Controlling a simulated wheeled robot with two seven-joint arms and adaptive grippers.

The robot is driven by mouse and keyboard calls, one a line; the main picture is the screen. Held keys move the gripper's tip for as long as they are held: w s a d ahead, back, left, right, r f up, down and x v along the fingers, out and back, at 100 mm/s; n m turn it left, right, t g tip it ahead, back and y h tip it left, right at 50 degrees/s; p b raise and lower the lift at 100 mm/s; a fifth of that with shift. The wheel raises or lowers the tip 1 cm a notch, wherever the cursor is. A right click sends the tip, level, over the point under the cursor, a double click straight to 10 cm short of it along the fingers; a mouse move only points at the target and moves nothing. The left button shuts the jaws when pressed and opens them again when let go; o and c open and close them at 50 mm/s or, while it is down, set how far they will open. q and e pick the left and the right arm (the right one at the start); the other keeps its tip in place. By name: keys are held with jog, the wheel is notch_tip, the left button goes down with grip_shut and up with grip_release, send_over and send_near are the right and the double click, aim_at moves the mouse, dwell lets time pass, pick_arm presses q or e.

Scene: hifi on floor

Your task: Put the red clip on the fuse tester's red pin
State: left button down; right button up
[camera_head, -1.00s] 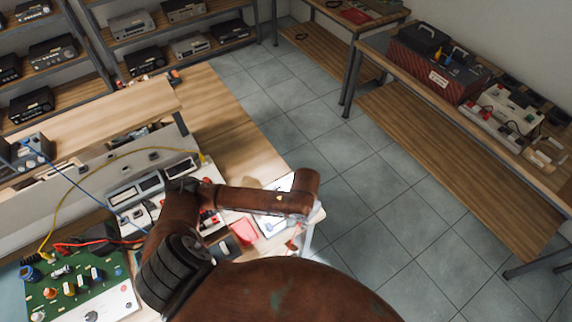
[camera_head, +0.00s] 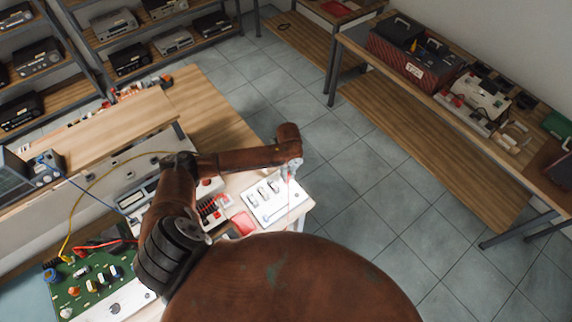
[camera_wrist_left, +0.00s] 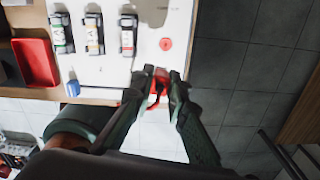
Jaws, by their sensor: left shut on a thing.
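The fuse tester is a white panel (camera_head: 268,216) at the right end of the bench, with several fuses in a row; it also fills the upper left of the left wrist view (camera_wrist_left: 110,68). A round red spot, seemingly the red pin (camera_wrist_left: 165,44), is on the panel right of the fuses. My left gripper (camera_head: 291,174) is over the panel's right end. In the left wrist view its fingers (camera_wrist_left: 163,76) are shut on the red clip (camera_wrist_left: 157,88), near the panel's edge and short of the red spot. The fingers partly hide the clip. My right gripper is out of view.
A red tray (camera_wrist_left: 35,62) lies beside the panel. A green circuit board (camera_head: 90,280) with red and black leads is at the left of the bench. Floor is open to the right, up to a second bench (camera_head: 440,95) with a red toolbox.

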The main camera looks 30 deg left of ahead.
pick_arm(q)
jog(key=shift+w+a+f+m, duration=0.2)
jog(key=shift+w+a+m, duration=0.25)
jog(key=shift+m, duration=0.5)
jog(key=shift+w+a+f+m, duration=0.2)
jog(key=shift+a+m, duration=0.3)
jog(key=shift+m, duration=0.45)
jog(key=shift+f+b, duration=0.75)
jog(key=shift+b, duration=0.2)
notch_tip(320, 180, down, 3)
jog(key=b, duration=0.2)
jog(key=shift+r+b, duration=0.15)
jog(key=shift+b, duration=0.2)
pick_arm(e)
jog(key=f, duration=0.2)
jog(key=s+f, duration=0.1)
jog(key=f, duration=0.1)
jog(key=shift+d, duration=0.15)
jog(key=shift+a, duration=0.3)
pick_arm(q)
jog(key=shift+w+r+p, duration=0.1)
jog(key=shift+w+p, duration=0.05)
jog(key=shift+p, duration=0.25)
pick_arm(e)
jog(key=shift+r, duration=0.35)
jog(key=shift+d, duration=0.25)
